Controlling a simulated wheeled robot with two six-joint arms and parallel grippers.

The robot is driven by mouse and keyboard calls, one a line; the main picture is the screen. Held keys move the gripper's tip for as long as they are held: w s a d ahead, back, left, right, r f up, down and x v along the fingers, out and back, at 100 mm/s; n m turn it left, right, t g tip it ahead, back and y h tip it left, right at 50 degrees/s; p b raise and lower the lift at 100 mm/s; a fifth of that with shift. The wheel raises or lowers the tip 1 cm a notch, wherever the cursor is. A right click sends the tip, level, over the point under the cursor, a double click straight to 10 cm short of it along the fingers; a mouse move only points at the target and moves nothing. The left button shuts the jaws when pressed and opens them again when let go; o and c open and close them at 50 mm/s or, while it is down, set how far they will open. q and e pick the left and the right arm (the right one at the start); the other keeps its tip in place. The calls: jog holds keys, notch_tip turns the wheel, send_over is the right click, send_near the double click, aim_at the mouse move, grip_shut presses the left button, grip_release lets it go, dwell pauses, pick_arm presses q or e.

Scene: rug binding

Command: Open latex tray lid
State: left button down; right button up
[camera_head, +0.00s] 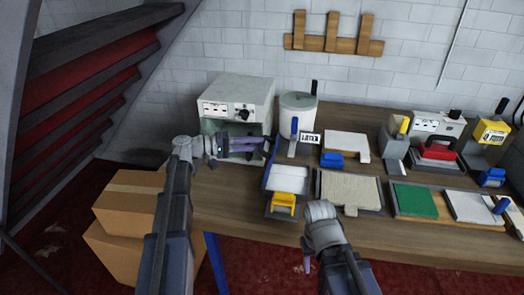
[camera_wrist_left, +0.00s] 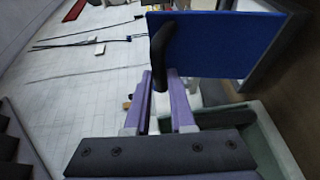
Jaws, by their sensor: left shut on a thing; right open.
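The latex tray (camera_head: 287,180) stands on the bench in front of a small LATEX label (camera_head: 310,138), with a pale inside and a yellow piece at its near end. My left gripper (camera_head: 264,145) reaches in from the left at the tray's far left side. In the left wrist view its purple fingers (camera_wrist_left: 170,78) are shut on the dark handle (camera_wrist_left: 158,50) of a blue panel (camera_wrist_left: 215,45), which looks like the lid, standing steeply. The head view shows it only as a narrow edge. My right gripper (camera_head: 307,263) is low at the bench's front edge, open, its fingers mostly hidden.
A grey box machine (camera_head: 237,105) stands behind the left gripper, and a white lidded pot (camera_head: 298,104) behind the tray. A beige mat on a board (camera_head: 350,188) and a green pad (camera_head: 415,200) lie to the right. Cardboard boxes (camera_head: 130,200) stand on the floor left.

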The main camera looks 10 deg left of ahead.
pick_arm(q)
jog(key=shift+a+f, duration=0.2)
jog(key=shift+a, duration=0.25)
jog(key=shift+s, duration=0.1)
jog(key=c, duration=0.8)
grip_release()
jog(key=shift+o, duration=0.2)
jog(key=shift+a, duration=0.1)
jog(key=v, duration=0.7)
jog(key=shift+a+p, duration=0.3)
jog(key=shift+a, duration=0.05)
